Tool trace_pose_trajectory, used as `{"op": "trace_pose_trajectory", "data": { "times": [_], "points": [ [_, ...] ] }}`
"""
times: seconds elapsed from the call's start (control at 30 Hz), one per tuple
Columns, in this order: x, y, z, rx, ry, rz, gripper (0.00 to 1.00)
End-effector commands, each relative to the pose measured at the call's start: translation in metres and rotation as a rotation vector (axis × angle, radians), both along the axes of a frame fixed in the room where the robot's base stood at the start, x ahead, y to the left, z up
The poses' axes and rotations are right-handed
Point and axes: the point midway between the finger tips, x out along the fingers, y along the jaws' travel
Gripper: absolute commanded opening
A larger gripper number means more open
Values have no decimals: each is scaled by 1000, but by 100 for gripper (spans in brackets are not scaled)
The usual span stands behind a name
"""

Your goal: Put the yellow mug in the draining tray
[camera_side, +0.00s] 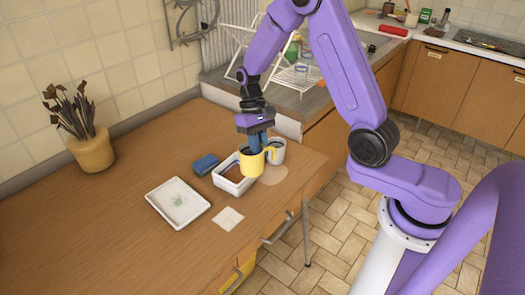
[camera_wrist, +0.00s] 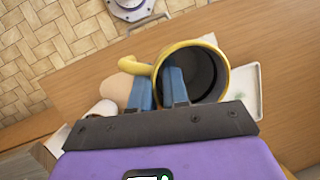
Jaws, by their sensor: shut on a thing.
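The yellow mug (camera_side: 252,163) is upright in my gripper (camera_side: 258,141), in front of the right end of a white open box. The wrist view shows the mug's rim (camera_wrist: 222,62) and dark inside. There my gripper (camera_wrist: 161,88) has one blue finger at the inside of the wall and one outside by the handle. Whether the mug's base is clear of the table is hard to tell. A shallow white tray (camera_side: 160,203) with a greenish patch in its middle lies on the table to the left of the mug. Part of it shows in the wrist view (camera_wrist: 257,88).
The white box (camera_side: 231,189) stands between tray and mug, with a blue sponge-like block (camera_side: 205,164) behind it. A white mug (camera_side: 278,152) stands just right of the yellow one. A round tan disc (camera_side: 274,177) and a pale square (camera_side: 228,218) lie flat. A potted plant (camera_side: 92,153) is far left.

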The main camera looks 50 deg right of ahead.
Motion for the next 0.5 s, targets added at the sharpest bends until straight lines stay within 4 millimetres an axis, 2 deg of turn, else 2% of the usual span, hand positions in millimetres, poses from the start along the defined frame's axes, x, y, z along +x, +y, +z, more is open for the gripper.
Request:
{"op": "trace_pose_trajectory", "data": {
  "times": [0.2,0.4,0.5],
  "points": [
    [67,51,-26,-2,-6,-335,0],
    [117,104,-49,-5,-9,-650,0],
    [136,127,-60,-8,-11,-785,0]
  ]
}}
